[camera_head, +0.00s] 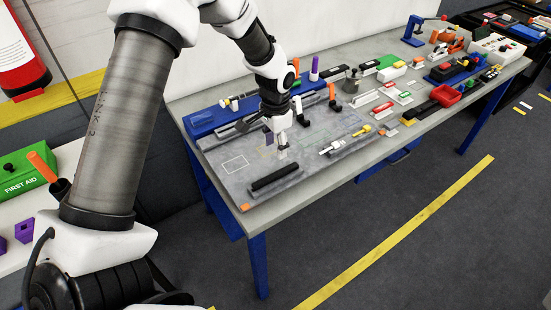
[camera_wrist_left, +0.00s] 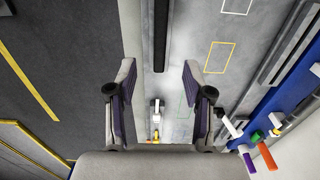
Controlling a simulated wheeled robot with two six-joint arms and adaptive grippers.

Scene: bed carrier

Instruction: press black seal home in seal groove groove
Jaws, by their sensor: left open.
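The black seal appears to be the long dark strip (camera_head: 275,178) on a grey block at the near left of the grey work mat. In the left wrist view a dark strip (camera_wrist_left: 161,38) lies along a light grey channel at the top. I cannot tell how deep it sits in the groove. My left gripper (camera_head: 276,147) hovers above the mat, behind the strip. Its two fingers stand wide apart in the left wrist view (camera_wrist_left: 158,80), with nothing between them; the strip's near end shows just beyond the fingertips. My right gripper is not in view.
A blue tray (camera_head: 205,119) with grey rails runs along the back of the mat. A white piece (camera_head: 327,150) and a yellow piece (camera_head: 362,131) lie to the right. Orange and purple (camera_head: 314,69) upright handles stand behind. Several other parts crowd the bench's right half.

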